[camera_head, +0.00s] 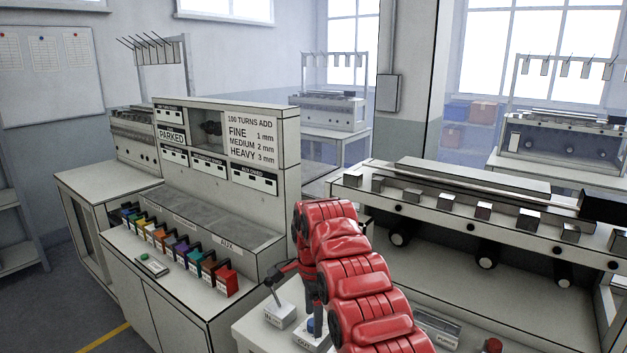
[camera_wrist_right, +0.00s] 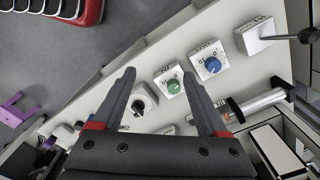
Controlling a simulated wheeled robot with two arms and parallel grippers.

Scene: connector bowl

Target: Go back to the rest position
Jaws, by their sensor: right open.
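My right gripper (camera_head: 312,298) shows in the head view as a dark shape partly hidden by my red right arm, low over the white control bench. In the right wrist view its two dark fingers (camera_wrist_right: 160,74) are spread apart with nothing between them. Beyond the fingers lie a white box with a green knob (camera_wrist_right: 173,86), one with a blue knob (camera_wrist_right: 212,66) and a dark round knob (camera_wrist_right: 139,106). The gripper appears to be above them; I cannot tell the exact gap. My left gripper is in neither view.
A lever box (camera_head: 280,314) stands left of my right gripper. A row of coloured boxes (camera_head: 186,246) sits on a cabinet at left, below a sign panel (camera_head: 251,140). A long machine (camera_head: 480,215) fills the right side. Grey floor (camera_head: 60,290) is open at left.

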